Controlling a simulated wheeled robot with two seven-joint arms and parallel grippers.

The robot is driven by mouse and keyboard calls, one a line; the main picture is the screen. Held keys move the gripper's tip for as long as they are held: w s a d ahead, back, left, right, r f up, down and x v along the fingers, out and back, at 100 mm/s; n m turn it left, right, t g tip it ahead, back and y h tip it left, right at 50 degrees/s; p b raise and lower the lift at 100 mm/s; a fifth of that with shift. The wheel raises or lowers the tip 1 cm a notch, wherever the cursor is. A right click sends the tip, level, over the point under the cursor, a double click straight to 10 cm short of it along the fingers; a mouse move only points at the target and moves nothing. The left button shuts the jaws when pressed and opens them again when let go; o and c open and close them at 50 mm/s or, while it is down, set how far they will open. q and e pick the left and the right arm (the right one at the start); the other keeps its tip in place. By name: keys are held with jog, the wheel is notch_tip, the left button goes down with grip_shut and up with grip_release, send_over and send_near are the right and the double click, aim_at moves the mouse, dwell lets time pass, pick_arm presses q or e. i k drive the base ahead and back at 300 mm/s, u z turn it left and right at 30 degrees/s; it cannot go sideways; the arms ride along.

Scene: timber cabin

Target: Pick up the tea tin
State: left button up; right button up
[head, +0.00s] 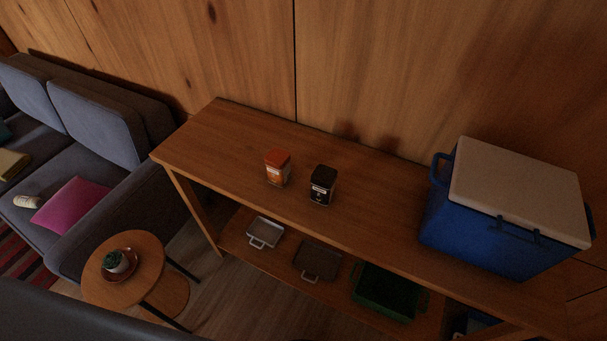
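Two small containers stand upright on the wooden console table (215,128), apart from each other. One is an orange-lidded container (278,168) with an orange body and a pale label. The other is a black tin (322,186) with a small white label, to its right and a little nearer. The labels are too small to read, so I cannot tell for certain which is the tea tin. Neither gripper shows in the head view.
A blue cooler (475,225) with a pale lid fills the table's right end. The lower shelf holds shallow trays (317,261) and a green crate (385,294). A round side table (95,290) with a potted plant stands lower left, near a grey sofa (95,120). The tabletop's left end is clear.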

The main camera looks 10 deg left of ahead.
aim_at(324, 180)
jog(key=z, duration=1.1)
jog(key=k, duration=0.85)
jog(key=u, duration=1.05)
jog(key=i, duration=0.5)
